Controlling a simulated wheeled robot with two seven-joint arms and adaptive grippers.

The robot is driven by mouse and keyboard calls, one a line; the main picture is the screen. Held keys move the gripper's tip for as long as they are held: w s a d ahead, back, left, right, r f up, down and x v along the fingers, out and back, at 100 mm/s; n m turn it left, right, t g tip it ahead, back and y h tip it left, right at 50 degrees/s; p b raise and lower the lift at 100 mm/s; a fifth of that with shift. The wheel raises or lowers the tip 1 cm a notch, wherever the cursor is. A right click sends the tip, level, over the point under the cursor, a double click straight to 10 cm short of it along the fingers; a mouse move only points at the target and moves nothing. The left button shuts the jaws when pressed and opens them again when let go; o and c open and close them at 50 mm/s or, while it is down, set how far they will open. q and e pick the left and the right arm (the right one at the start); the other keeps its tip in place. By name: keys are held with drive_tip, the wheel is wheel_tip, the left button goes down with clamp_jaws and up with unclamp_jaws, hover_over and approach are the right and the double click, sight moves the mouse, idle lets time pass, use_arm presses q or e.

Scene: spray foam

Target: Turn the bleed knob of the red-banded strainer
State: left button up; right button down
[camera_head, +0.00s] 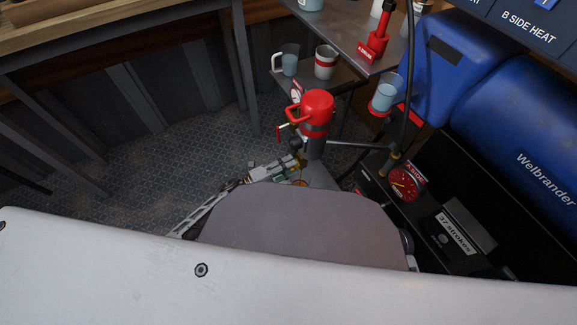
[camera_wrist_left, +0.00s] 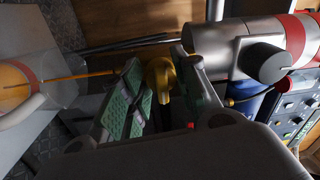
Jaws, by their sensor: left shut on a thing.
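The red-banded strainer (camera_wrist_left: 215,50) shows in the wrist view as a grey cylinder with a red band and a dark round cap on its side. A brass-yellow knob (camera_wrist_left: 160,75) sits just left of it. My left gripper (camera_wrist_left: 155,95) has its green-padded fingers on either side of this knob and is shut on it. In the head view a red-topped grey body with a red band (camera_head: 314,128) stands at the centre, and my left gripper (camera_head: 292,163) is just below and left of it. My right gripper is not in view.
Cups (camera_head: 325,62) stand on a shelf behind. Open floor (camera_head: 180,155) lies left.

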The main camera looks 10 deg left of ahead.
use_arm(q)
drive_tip(key=o, duration=1)
drive_tip(key=v, duration=1.2)
drive_tip(key=shift+f, duration=0.1)
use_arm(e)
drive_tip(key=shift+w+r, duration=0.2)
use_arm(q)
drive_tip(key=shift+s+a, duration=0.1)
drive_tip(key=shift+a, duration=0.05)
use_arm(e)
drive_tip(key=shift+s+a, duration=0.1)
